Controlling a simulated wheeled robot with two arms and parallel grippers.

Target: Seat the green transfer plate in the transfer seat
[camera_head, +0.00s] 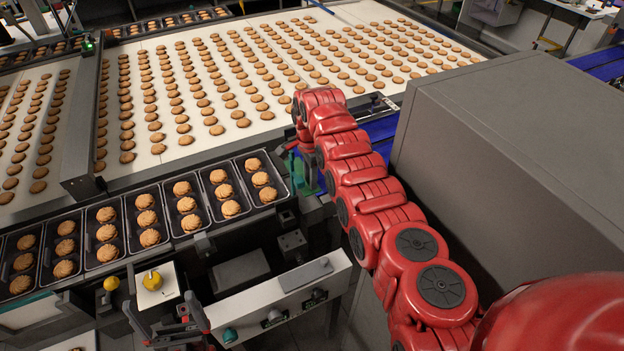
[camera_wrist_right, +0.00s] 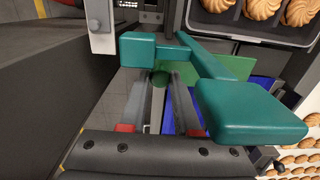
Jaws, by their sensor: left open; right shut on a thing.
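The green transfer plate (camera_wrist_right: 240,64) shows in the right wrist view, partly hidden behind a teal bar and block (camera_wrist_right: 250,110). My right gripper (camera_wrist_right: 160,88) is shut, with a round green part between its fingertips. In the head view, a small patch of green (camera_head: 309,178) shows below my right wrist; my red right arm hides most of that area. I cannot make out the transfer seat or whether the plate touches it. My left gripper (camera_head: 188,312) is open and empty at the bottom left, in front of the control panel.
Black trays (camera_head: 126,256) of biscuits stand in a row at the left. Behind them is a wide white belt (camera_head: 160,158) of biscuits. A large grey housing (camera_head: 510,150) stands right of my right arm. A yellow knob (camera_head: 152,280) is near my left gripper.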

